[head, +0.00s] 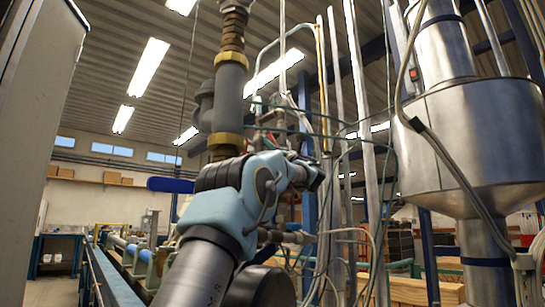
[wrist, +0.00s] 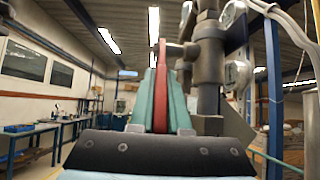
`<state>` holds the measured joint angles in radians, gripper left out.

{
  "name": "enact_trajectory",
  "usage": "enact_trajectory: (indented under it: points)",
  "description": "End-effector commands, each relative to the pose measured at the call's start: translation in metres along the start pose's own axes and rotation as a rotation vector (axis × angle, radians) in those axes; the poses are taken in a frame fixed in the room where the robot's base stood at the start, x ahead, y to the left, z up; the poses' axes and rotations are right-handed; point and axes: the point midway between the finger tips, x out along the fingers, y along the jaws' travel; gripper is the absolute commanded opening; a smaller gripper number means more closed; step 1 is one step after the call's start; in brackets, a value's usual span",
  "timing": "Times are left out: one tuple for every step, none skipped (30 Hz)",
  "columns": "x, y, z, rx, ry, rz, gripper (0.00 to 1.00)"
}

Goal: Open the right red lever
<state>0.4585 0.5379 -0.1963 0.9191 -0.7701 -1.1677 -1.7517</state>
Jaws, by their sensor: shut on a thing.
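In the wrist view, the red lever (wrist: 162,52) stands upright, with its top end joined to a grey pipe fitting. My gripper (wrist: 161,84) has its two teal fingers on either side of the lever, shut on its lower part. In the head view, my teal arm reaches up to the pipework, and my gripper (head: 312,178) is at its far end, small and partly hidden.
Right of the lever are a dark vertical pipe (wrist: 208,75) and round gauges (wrist: 238,75). In the head view, a thick grey pipe (head: 228,95) hangs beside my arm. Thin pipes and cables crowd behind, and a large metal tank (head: 470,135) stands at right.

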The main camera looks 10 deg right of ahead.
Motion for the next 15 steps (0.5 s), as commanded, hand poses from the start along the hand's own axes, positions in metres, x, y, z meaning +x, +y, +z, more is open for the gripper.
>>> enact_trajectory:
  points:
    - [-0.0032,0.0005,-0.0071,0.002,-0.02,0.003,0.0]
    - [-0.0027,0.0004,-0.0073,0.002,-0.033,0.002,0.0]
    - [-0.0019,0.0003,-0.0074,0.001,-0.049,0.002,0.0]
    - [-0.0016,0.0,-0.008,0.001,-0.059,0.002,0.0]
    - [-0.0012,-0.0002,-0.0081,0.001,-0.07,0.002,0.0]
    - [-0.0004,0.0,-0.0081,0.001,-0.082,0.002,0.0]
    - [-0.0001,0.0,-0.0081,0.001,-0.09,0.002,0.0]
    - [0.0004,0.0,-0.008,0.001,-0.098,0.002,0.0]
    - [0.001,0.0,-0.0078,0.001,-0.107,0.002,0.0]
    - [0.0014,0.0,-0.0079,0.0,-0.113,0.002,0.0]
    - [0.0017,-0.0002,-0.0081,0.0,-0.117,0.001,0.0]
    - [0.0021,-0.0004,-0.0082,0.0,-0.123,0.001,0.0]
    - [0.0023,-0.0005,-0.0081,0.0,-0.127,0.001,0.0]
    - [0.0026,-0.0005,-0.008,0.0,-0.13,0.001,0.0]
    - [0.003,-0.0004,-0.0078,0.0,-0.133,0.001,0.0]
